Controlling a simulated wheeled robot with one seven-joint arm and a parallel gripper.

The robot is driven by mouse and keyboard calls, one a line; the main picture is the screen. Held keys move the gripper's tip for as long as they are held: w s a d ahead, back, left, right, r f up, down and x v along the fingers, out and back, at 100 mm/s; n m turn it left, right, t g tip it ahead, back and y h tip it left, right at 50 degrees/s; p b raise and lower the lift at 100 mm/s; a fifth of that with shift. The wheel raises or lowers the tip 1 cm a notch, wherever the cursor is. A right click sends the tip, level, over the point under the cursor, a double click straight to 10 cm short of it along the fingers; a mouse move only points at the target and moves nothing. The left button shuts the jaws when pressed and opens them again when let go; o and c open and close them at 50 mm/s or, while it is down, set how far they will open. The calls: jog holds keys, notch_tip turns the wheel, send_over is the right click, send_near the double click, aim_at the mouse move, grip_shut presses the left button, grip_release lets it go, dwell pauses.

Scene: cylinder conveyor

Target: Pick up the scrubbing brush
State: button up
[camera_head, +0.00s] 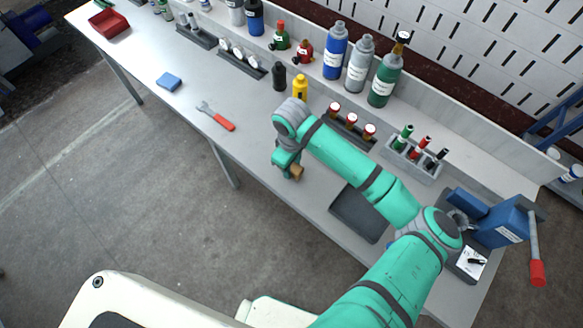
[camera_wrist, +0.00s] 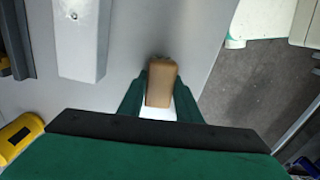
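The scrubbing brush has a tan wooden block body (camera_wrist: 162,80) with a white part at its near end. In the wrist view it sits between the two green fingers of my gripper (camera_wrist: 160,92), which press against its sides. In the head view only a small tan end of the brush (camera_head: 297,172) shows beneath my gripper (camera_head: 289,168), near the front edge of the table. My gripper is shut on the brush. I cannot tell whether the brush touches the tabletop; the rest of it is hidden by my gripper.
A yellow bottle (camera_head: 300,88) and a rack of red-capped jars (camera_head: 351,124) stand behind my arm. A dark tray (camera_head: 357,214) lies to the right.

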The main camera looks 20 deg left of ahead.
jog(key=shift+r, duration=0.1)
jog(key=shift+c, duration=0.2)
jog(key=shift+r, duration=0.55)
jog(key=s+a+r, duration=0.1)
jog(key=s+r, duration=1)
jog(key=s, duration=0.3)
jog(key=shift+a+r, duration=0.35)
jog(key=shift+r, duration=0.05)
jog(key=o, duration=0.4)
jog(key=shift+c, duration=1.3)
